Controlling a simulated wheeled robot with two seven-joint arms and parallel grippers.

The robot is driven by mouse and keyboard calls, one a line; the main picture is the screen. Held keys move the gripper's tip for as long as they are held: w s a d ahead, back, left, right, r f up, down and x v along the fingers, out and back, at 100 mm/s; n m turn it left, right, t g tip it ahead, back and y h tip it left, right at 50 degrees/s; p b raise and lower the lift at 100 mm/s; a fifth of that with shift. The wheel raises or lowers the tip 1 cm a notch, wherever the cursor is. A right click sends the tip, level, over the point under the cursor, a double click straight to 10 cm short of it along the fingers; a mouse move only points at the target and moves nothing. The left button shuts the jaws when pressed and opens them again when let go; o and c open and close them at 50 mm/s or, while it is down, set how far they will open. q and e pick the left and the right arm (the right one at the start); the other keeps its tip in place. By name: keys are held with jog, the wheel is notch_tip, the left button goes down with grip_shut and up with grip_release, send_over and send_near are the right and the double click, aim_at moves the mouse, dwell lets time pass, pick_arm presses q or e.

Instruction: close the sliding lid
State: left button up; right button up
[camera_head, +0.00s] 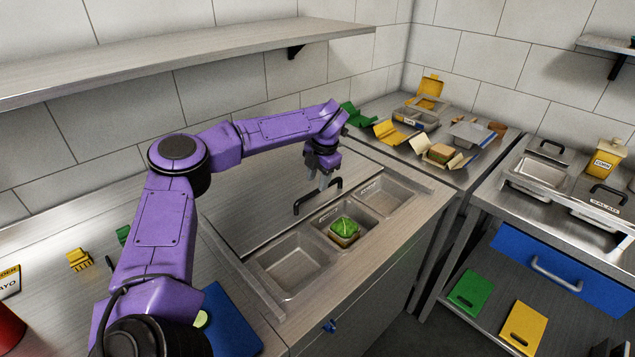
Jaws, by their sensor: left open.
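The sliding lid (258,206) is a flat grey panel lying behind a row of open steel bins, so the bins (292,266) are uncovered. Its black handle (306,197) stands near the lid's front edge. My left arm reaches over from the left, and my left gripper (324,184) points down, open, right at the handle's far part. I cannot tell whether its fingers straddle or touch the handle. My right gripper is not in view.
A wall shelf (190,57) runs above the counter. A blue board (229,322) lies at the counter's front left. Open food boxes (440,153) stand on the back-right table. A steel cart (545,225) with lidded containers is at the right.

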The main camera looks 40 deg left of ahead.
aim_at(319, 203)
pick_arm(q)
jog(key=f, duration=0.2)
jog(key=w+f, duration=0.1)
jog(key=f, duration=0.1)
jog(key=shift+w+a, duration=0.15)
jog(key=shift+a, duration=0.05)
jog(key=shift+s+a+r, duration=0.15)
jog(key=shift+s, duration=0.25)
jog(key=shift+w, duration=0.1)
grip_shut()
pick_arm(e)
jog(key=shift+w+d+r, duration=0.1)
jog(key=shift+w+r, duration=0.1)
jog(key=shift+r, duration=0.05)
pick_arm(q)
jog(key=shift+d, duration=0.2)
jog(key=d+b, duration=0.1)
jog(key=d, duration=0.5)
jog(key=s+d+b, duration=0.1)
jog(key=d, duration=0.4)
jog(key=d+b, duration=0.1)
jog(key=d, duration=0.5)
jog(key=shift+s+d, duration=0.3)
jog(key=shift+c, duration=0.2)
grip_release()
jog(key=shift+o, duration=0.2)
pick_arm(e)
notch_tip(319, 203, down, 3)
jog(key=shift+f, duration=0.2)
